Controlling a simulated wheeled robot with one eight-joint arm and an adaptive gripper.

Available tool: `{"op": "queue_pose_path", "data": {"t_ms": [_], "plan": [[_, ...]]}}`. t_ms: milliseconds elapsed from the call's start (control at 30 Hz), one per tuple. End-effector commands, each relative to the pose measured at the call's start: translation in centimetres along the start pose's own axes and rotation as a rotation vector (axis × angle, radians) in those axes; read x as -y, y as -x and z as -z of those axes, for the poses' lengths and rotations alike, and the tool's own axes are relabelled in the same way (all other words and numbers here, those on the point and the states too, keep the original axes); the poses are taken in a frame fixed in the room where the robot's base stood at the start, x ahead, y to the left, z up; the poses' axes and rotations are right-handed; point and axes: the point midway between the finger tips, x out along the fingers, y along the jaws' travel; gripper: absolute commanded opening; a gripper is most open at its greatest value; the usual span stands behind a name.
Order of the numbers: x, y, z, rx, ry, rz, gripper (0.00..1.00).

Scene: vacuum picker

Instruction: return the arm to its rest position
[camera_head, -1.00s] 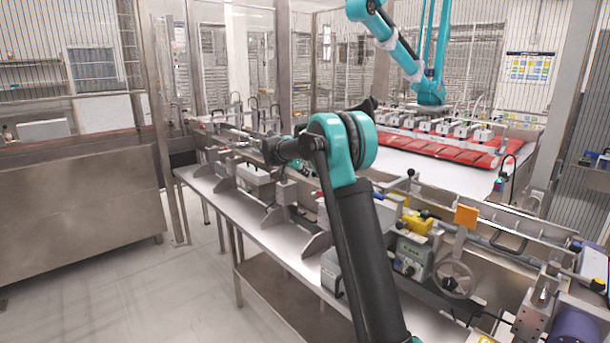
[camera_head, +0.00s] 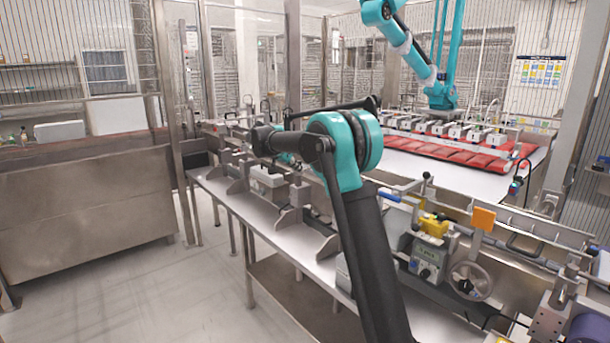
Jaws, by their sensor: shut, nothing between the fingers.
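My arm rises from the bottom of the head view, with a dark upper link and a teal elbow joint (camera_head: 345,150). From the elbow a dark link reaches left to a rounded dark joint (camera_head: 264,140), above the long conveyor bench. A dark bar of my arm (camera_head: 330,111) shows behind and above the elbow. I cannot make out my gripper's fingers; the arm's own links or the picture's limits hide them. No held object shows.
The long metal bench (camera_head: 240,208) with rails and clamps runs beneath my arm. A handwheel (camera_head: 470,281) and control box stand at right. A teal picker arm (camera_head: 410,50) hangs over red packs (camera_head: 450,150) at the back. A steel cabinet (camera_head: 85,215) stands left; floor between is clear.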

Motion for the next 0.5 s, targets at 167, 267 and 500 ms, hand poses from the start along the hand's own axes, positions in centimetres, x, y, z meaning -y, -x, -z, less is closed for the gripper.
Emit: {"op": "queue_pose_path", "data": {"t_ms": [167,267,500], "plan": [[0.34,1.19,0.03,0.0,0.001,0.001,0.0],[0.35,1.3,0.04,0.0,0.001,0.001,0.0],[0.32,1.27,0.04,0.0,0.001,0.001,0.0]]}}
